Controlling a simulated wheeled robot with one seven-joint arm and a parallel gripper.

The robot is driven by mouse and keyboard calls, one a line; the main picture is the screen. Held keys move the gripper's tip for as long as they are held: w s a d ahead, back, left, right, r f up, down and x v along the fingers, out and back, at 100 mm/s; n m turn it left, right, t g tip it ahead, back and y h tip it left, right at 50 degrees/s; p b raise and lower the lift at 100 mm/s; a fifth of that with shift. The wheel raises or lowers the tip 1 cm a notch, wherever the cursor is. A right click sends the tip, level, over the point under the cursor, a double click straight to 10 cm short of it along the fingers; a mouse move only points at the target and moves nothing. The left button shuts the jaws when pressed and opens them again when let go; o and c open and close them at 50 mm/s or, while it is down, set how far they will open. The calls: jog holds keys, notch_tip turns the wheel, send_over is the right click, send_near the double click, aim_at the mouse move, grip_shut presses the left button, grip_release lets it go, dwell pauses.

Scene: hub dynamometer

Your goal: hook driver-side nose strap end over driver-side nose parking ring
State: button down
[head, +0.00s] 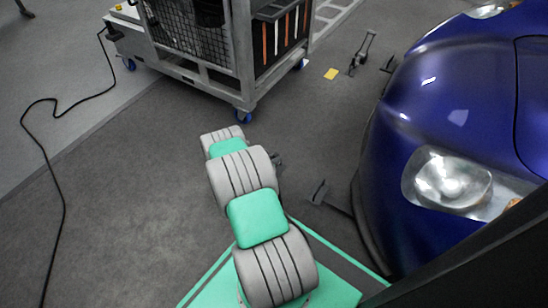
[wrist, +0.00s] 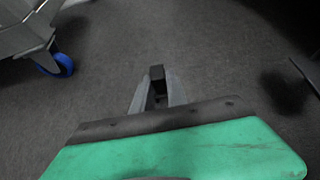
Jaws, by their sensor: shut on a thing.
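In the wrist view my gripper (wrist: 156,100) has its two grey fingers closed on a small dark block-like piece (wrist: 156,74), which I take to be the strap end. It is held above bare grey floor, and no ring shows under it. In the head view my arm hides most of the gripper. A dark floor fitting (head: 318,192) stands by the car's nose, with a dark strip running toward the car. A second dark upright fitting (head: 362,50) stands farther back. I cannot tell which one is the driver-side nose parking ring.
The blue car (head: 440,130) fills the right side. A metal cage cart (head: 240,60) on blue casters stands at the back; a caster (wrist: 52,63) shows in the wrist view. A yellow tag (head: 331,74) lies on the floor. A black cable (head: 62,190) runs down the left.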

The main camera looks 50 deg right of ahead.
jog(key=shift+f, duration=1)
jog(key=c, duration=1.3)
grip_release()
jog(key=shift+o, duration=0.2)
jog(key=p+v, duration=0.3)
jog(key=v, duration=0.4)
jog(key=shift+a+r+p, duration=0.2)
jog(key=shift+a+p, duration=0.15)
